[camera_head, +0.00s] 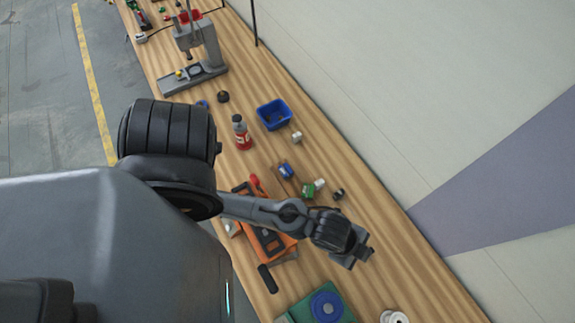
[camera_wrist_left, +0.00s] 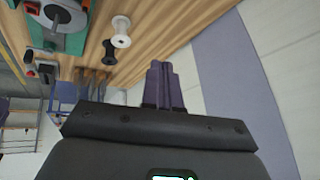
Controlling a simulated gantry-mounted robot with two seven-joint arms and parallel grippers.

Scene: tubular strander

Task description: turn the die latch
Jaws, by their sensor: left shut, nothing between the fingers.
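I cannot make out a die latch in either view. My left gripper (camera_head: 357,252) is above the right part of the wooden bench, at the end of the arm that reaches in from the left. In the left wrist view its fingers (camera_wrist_left: 162,82) are together, with nothing between them, and the purple stripe and pale wall lie beyond. It appears apart from the objects on the bench. My right gripper is not in view.
The bench (camera_head: 385,235) holds an orange device (camera_head: 268,242), a green plate with a blue disc (camera_head: 327,306), a white spool (camera_head: 394,317), a blue bin (camera_head: 274,114), a red bottle (camera_head: 241,135) and a grey press (camera_head: 207,55). A pale wall (camera_head: 365,85) runs behind.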

